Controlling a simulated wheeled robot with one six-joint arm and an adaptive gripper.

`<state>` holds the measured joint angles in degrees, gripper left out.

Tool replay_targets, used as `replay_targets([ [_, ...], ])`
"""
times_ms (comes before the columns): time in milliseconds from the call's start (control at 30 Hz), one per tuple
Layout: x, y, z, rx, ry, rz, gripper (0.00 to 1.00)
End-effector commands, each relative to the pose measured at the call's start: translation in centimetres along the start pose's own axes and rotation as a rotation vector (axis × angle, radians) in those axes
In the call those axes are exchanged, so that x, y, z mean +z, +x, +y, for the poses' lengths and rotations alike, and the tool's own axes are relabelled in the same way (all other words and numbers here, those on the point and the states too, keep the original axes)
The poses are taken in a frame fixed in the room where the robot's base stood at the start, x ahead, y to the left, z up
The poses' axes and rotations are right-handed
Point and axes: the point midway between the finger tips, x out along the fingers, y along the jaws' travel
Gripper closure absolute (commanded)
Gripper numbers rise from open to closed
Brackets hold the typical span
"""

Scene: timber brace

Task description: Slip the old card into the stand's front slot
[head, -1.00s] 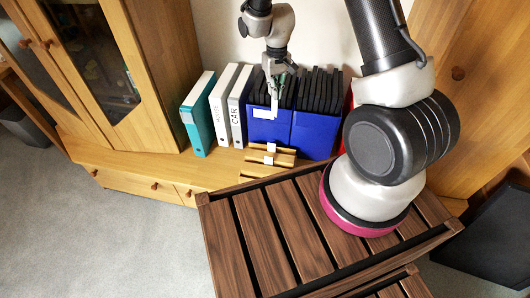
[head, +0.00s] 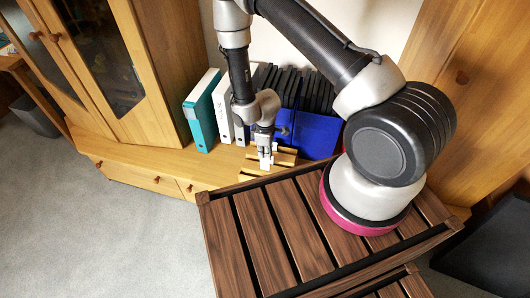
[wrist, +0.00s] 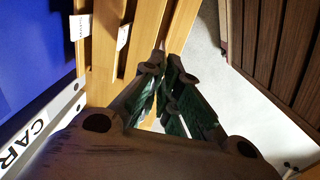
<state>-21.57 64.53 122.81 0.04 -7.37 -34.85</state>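The wooden stand (head: 284,159) is on the shelf in front of the blue file boxes, partly hidden by my arm. In the wrist view its light rails (wrist: 100,50) run up the picture, with small white tags on two of them. My gripper (head: 265,160) is low at the stand's front left part. A pale card (head: 265,152) shows at its fingers in the head view. In the wrist view the fingertips (wrist: 162,68) are close together over the stand's front part. The card is edge-on or hidden there, so I cannot tell whether it is in the slot.
A teal binder (head: 200,115) and white binders (head: 222,108) stand to the left of the blue file boxes (head: 313,135). A slatted dark wood table (head: 270,225) is in front. A cabinet (head: 110,60) stands at left. Grey carpet lies open at lower left.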

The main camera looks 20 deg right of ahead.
Motion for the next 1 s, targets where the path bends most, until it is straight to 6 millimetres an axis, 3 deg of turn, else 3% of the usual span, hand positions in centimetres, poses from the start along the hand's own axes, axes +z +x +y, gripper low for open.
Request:
replay_targets([
  [600, 0.1, 4.5, 0.0, 0.0, 0.002, 0.0, 1.0],
  [1000, 0.1, 4.8, 0.0, 0.0, 0.002, 0.0, 1.0],
])
